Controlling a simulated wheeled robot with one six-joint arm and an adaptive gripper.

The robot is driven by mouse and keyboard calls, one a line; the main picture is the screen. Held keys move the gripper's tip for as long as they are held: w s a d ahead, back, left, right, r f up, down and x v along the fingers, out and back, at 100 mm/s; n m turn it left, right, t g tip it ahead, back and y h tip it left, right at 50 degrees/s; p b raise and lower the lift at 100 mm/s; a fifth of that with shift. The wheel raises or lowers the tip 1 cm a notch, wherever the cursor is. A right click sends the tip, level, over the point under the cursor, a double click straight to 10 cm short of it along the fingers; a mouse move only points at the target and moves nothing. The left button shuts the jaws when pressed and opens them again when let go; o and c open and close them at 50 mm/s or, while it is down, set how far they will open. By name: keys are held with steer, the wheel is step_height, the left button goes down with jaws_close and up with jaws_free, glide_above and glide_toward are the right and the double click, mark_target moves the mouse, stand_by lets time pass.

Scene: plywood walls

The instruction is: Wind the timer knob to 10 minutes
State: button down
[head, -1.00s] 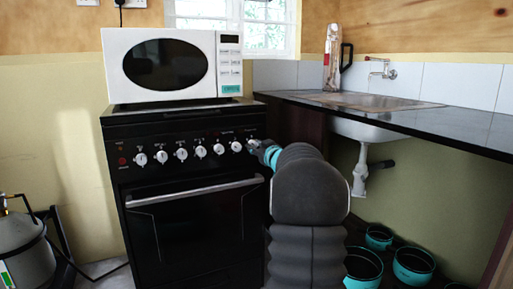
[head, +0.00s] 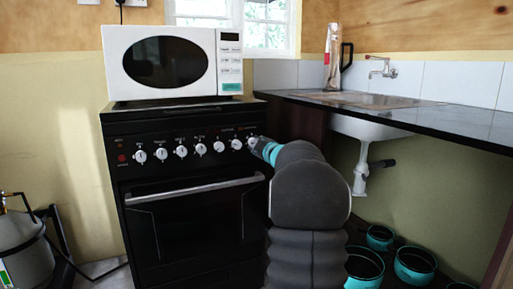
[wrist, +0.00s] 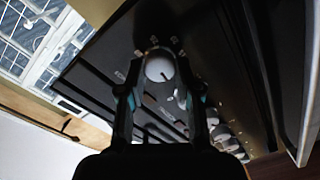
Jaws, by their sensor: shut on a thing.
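The black stove (head: 190,190) has a row of white knobs along its front panel. The rightmost knob (head: 252,141), at the end of the row, is the one at my gripper (head: 258,147). In the wrist view the round white knob (wrist: 160,68) sits between the two fingers of my gripper (wrist: 160,80), which are shut on it. A dark pointer line shows on the knob's face, and small labels are around it on the black panel. The labels are too small to read. In the head view my gripper partly hides this knob.
A white microwave (head: 172,62) stands on the stove. The oven handle (head: 195,190) sticks out below the knobs. The other knobs (head: 181,152) are to the left. A dark counter (head: 440,118) with a sink is at right, with teal-rimmed pots (head: 414,265) below.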

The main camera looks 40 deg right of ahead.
steer(key=shift+n+b, duration=0.3)
steer(key=shift+n, duration=0.8)
steer(key=c, duration=0.8)
jaws_free()
steer(key=v, duration=1.2)
steer(key=shift+r, duration=0.1)
